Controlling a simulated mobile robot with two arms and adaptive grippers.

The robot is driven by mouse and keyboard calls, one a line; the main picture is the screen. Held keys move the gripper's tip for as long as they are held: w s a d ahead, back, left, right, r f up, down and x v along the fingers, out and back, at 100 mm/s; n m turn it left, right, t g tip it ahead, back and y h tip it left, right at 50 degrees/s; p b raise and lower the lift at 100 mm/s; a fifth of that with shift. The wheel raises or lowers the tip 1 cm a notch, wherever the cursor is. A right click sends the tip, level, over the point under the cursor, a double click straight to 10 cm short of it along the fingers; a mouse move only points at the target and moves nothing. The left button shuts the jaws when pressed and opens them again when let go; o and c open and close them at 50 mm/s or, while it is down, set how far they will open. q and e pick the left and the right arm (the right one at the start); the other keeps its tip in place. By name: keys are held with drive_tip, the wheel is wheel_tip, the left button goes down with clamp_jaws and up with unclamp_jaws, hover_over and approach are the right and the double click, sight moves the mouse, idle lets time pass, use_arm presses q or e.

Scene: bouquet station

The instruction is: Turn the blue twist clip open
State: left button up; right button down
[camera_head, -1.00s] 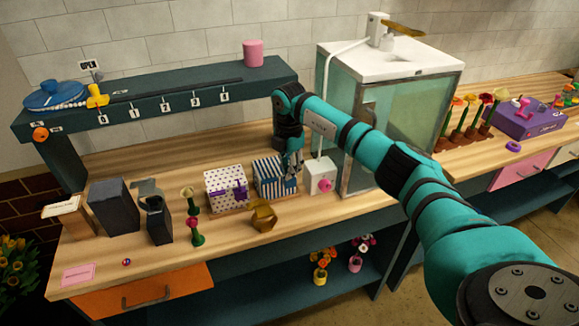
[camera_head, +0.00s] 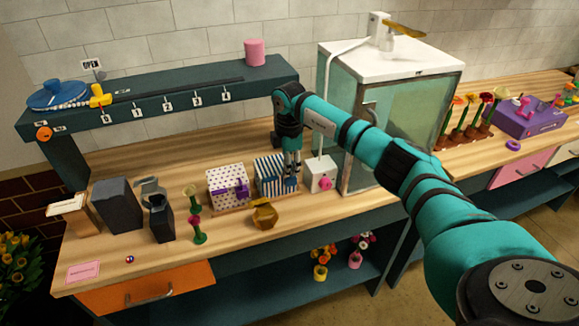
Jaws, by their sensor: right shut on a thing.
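A blue-and-white striped box (camera_head: 268,176) stands on the wooden bench next to a white box with dark dots. My right gripper (camera_head: 291,178) comes down from above at the right part of the striped box's front. Its fingers are shut on the blue twist clip there; the fingers hide the clip almost fully, so its turn angle cannot be told. A purple clip (camera_head: 243,189) sits on the front of the dotted box (camera_head: 226,180). My left gripper is not in view.
A white box with a pink knob (camera_head: 325,183) stands close to the right of my gripper, beside a glass cabinet (camera_head: 385,130). Flowers and dark vases (camera_head: 161,220) stand to the left. A dark shelf (camera_head: 190,92) runs behind.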

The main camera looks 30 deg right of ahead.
drive_tip(key=c, duration=1.5)
unclamp_jaws()
wheel_tip(320, 180, up, 12)
